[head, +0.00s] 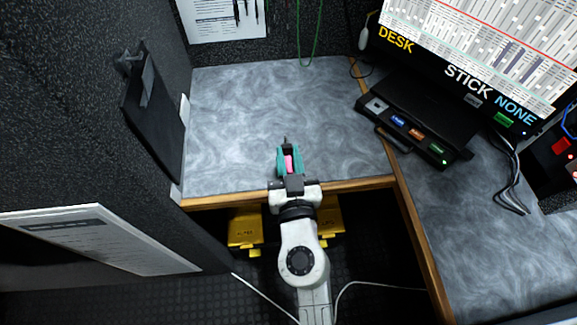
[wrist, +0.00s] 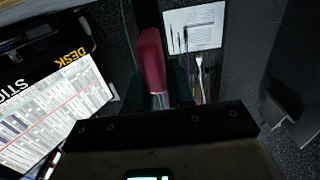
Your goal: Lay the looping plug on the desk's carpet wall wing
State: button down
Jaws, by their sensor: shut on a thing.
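The looping plug (head: 289,164) shows as a pink piece between the teal fingers of my gripper (head: 289,155). In the wrist view the plug (wrist: 152,58) is a dark pink-red body standing up between the fingers. My gripper is shut on it. The desk's carpet wall wing (head: 235,115) is the grey marbled top beside the black carpeted walls, with a wooden front edge. In the head view my gripper and the plug overlap the front part of this wing. I cannot tell the height of the plug above it.
A black control box (head: 415,125) with coloured buttons stands right of the wing, below a monitor (head: 490,45). A black clipboard-like panel (head: 155,115) hangs on the left wall. Green cord (head: 309,35) hangs at the back. Yellow cases (head: 245,228) sit under the desk. The wing's top is clear.

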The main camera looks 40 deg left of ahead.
jog(key=shift+f+b, duration=0.35)
jog(key=shift+f, duration=0.25)
jog(key=shift+f, duration=0.2)
jog(key=c, duration=1)
grip_release()
jog(key=shift+r, duration=0.1)
